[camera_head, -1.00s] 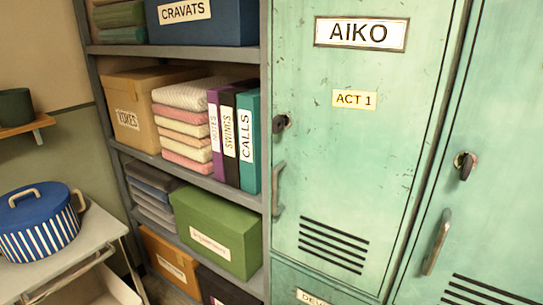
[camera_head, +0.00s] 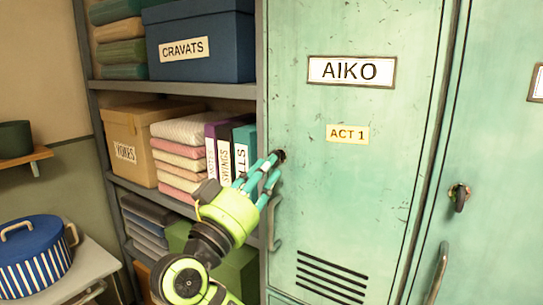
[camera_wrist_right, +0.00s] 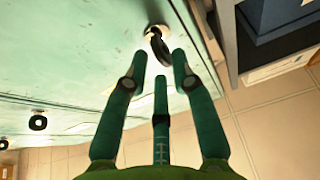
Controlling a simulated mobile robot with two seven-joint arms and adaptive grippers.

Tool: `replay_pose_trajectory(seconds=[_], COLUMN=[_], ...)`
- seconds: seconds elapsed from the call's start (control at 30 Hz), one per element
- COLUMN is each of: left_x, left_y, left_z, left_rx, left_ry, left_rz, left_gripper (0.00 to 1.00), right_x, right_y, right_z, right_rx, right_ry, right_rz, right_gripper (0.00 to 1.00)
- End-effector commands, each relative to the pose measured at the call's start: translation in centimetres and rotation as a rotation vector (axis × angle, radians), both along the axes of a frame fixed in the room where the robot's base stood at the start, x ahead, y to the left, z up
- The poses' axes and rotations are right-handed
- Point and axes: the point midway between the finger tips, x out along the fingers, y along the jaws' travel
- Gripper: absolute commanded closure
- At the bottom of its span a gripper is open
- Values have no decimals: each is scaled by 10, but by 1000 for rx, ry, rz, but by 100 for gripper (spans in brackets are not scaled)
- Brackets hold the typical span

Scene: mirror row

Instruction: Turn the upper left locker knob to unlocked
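The upper left locker knob is a small dark knob (camera_head: 281,156) at the left edge of the pale green door labelled AIKO (camera_head: 315,190). In the right wrist view the knob (camera_wrist_right: 158,43) is a black turn piece on a light round base. My right gripper (camera_head: 270,167) has three teal fingers and reaches up to the knob from the lower left. In the wrist view its fingers (camera_wrist_right: 160,65) are apart, with the knob at or just beyond their tips; contact cannot be told. My left gripper is not in view.
A door handle (camera_head: 274,224) is just below my right fingers. Shelves with binders (camera_head: 216,150), folded cloth (camera_head: 182,150) and boxes stand close on the left. Another locker with a knob (camera_head: 459,196) and handle (camera_head: 438,272) is on the right.

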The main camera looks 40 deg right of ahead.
Motion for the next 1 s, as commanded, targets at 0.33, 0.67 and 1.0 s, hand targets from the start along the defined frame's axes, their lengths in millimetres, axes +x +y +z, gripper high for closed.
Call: replay_pose_trajectory(seconds=[0.33, 0.67, 1.0], left_x=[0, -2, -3], left_y=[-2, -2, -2], left_z=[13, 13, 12], left_rx=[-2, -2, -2], left_ry=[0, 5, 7], left_rz=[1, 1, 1], left_gripper=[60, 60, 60], right_x=[11, 11, 11], right_y=[-24, -24, -24], right_z=[11, 10, 10], right_rx=[-1, -1, -9], right_ry=[2, 2, 25], right_rz=[1, 1, 1], right_gripper=[74, 100, 100])
